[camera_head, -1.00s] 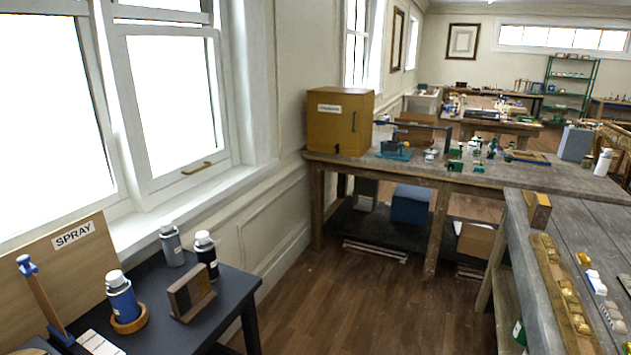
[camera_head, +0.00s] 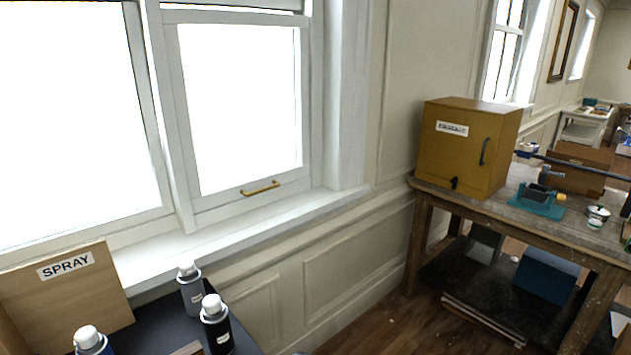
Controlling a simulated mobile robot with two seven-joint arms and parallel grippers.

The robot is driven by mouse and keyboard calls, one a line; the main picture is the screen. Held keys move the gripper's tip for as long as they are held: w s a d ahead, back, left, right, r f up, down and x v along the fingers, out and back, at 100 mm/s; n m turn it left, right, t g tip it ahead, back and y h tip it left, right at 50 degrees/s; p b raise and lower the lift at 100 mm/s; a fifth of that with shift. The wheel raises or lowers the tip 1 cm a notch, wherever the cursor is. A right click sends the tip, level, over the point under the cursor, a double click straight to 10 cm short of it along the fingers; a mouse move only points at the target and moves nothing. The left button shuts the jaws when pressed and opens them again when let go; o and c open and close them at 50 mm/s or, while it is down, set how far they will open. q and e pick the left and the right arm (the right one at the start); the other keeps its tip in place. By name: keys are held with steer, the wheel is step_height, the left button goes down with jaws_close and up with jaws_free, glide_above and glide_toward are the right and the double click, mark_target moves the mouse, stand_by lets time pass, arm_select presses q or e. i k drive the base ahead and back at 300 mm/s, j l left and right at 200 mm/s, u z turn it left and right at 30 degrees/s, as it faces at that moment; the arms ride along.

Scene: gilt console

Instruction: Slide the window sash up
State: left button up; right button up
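The white window sash (camera_head: 187,120) is in the upper left-centre of the head view, set in a white frame beside a second bright pane on the left. A brass pull handle (camera_head: 260,188) is fixed on its bottom rail. The bottom rail is low in the frame, just above the white sill (camera_head: 220,226). Neither of my grippers is in the head view, and nothing touches the sash or its handle.
Below the sill, a dark table (camera_head: 150,322) holds spray bottles (camera_head: 191,288), (camera_head: 216,325) and a wooden board labelled SPRAY (camera_head: 66,290). A yellow cabinet (camera_head: 465,150) stands on a wooden bench (camera_head: 560,238) at right. Some floor (camera_head: 372,328) shows between them.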

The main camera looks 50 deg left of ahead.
mark_target(239, 80)
steer(key=i+u, duration=0.2)
steer(key=i, duration=0.3)
steer(key=i+l+u, duration=0.15)
steer(key=i, duration=0.35)
steer(key=i+l+u, duration=0.2)
steer(key=i, duration=0.3)
steer(key=i+j+u, duration=0.1)
steer(key=u, duration=0.3)
steer(key=i+u, duration=0.55)
steer(key=u, duration=0.2)
steer(key=i+l+u, duration=0.1)
steer(key=i+u, duration=0.15)
steer(key=u, duration=0.15)
